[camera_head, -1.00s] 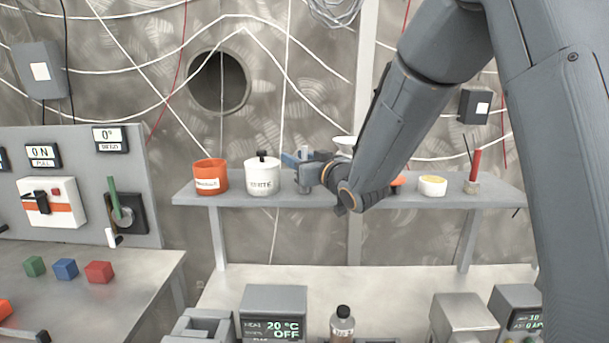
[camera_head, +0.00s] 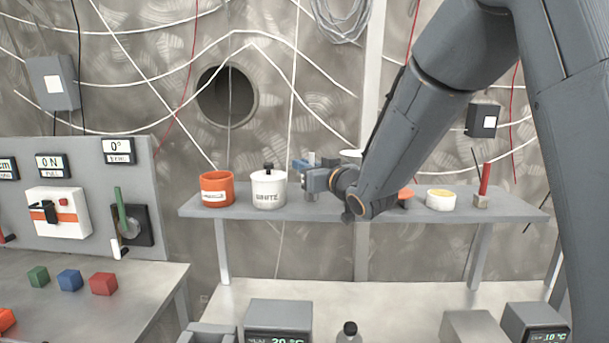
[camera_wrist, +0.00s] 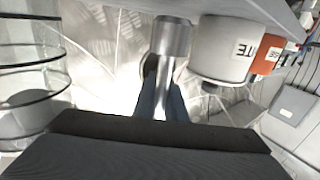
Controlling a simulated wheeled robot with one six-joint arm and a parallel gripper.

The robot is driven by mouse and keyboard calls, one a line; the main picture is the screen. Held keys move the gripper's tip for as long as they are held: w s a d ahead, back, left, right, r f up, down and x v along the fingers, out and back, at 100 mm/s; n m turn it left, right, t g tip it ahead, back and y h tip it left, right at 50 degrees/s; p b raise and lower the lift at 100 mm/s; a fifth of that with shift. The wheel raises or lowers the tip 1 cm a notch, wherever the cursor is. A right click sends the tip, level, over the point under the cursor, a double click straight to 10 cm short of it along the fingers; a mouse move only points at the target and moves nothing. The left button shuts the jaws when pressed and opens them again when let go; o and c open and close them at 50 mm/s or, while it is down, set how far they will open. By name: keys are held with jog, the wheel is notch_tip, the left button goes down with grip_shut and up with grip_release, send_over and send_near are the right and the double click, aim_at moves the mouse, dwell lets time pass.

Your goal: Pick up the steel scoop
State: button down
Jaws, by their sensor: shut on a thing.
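The steel scoop shows in the wrist view as a shiny grey metal cylinder (camera_wrist: 172,42) between the blue fingers of my gripper (camera_wrist: 164,92). In the head view its grey upper end (camera_head: 311,158) rises by the fingers, and its lower part shows just under them. My gripper (camera_head: 305,165) is shut on it at the shelf, just right of the white lidded pot (camera_head: 268,190). The scoop stands about upright. My arm and fingers hide part of it, and I cannot tell whether it touches the shelf.
The grey shelf (camera_head: 400,213) also holds an orange pot (camera_head: 216,190), a yellow-filled white dish (camera_head: 440,200) and a red stick in a small block (camera_head: 483,185). The white pot is close beside my gripper. A control panel (camera_head: 85,235) stands at left.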

jog(key=b+v, duration=0.4)
jog(key=v, duration=1.4)
jog(key=shift+b, duration=0.35)
